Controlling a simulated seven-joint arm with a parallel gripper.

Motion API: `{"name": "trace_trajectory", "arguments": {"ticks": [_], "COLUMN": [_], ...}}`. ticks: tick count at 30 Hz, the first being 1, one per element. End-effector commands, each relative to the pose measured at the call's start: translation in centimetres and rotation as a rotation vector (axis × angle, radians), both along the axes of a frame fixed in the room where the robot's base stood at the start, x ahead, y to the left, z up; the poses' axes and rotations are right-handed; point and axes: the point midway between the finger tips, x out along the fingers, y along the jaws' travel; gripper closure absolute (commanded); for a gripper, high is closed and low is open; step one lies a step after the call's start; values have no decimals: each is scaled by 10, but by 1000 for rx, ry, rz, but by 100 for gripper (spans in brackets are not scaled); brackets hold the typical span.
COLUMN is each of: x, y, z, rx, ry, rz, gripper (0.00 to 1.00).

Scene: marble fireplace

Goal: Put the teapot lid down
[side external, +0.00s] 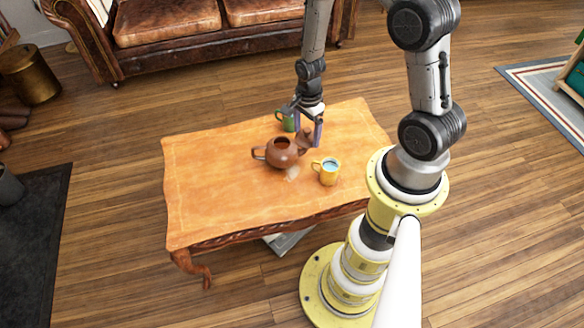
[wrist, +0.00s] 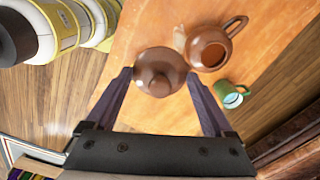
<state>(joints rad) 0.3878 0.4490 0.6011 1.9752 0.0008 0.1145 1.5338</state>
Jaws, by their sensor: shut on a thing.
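My gripper (wrist: 160,77) is shut on the brown teapot lid (wrist: 160,72), with one purple finger on each side of its rim. In the side view, my gripper (side external: 309,136) hangs over the table just right of the teapot, with the lid (side external: 305,135) partly hidden between its fingers. I cannot tell how high the lid is above the table. The brown teapot (side external: 280,154) stands upright and uncovered, its dark opening showing. It also shows in the wrist view (wrist: 210,62), right of the lid.
A pale patch (side external: 292,173) lies before the teapot. The table's left half is clear. A leather sofa (side external: 168,22) stands behind.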

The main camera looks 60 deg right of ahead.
Motion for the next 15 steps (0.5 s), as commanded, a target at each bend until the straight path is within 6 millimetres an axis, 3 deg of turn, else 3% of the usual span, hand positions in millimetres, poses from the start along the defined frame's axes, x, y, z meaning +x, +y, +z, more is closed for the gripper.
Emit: {"name": "trace_trajectory", "arguments": {"ticks": [7, 15], "x": [-14, -78], "y": [27, 80], "z": [-40, -87], "rx": [4, 4], "ry": [10, 14], "rz": [16, 117], "gripper": [69, 69]}}
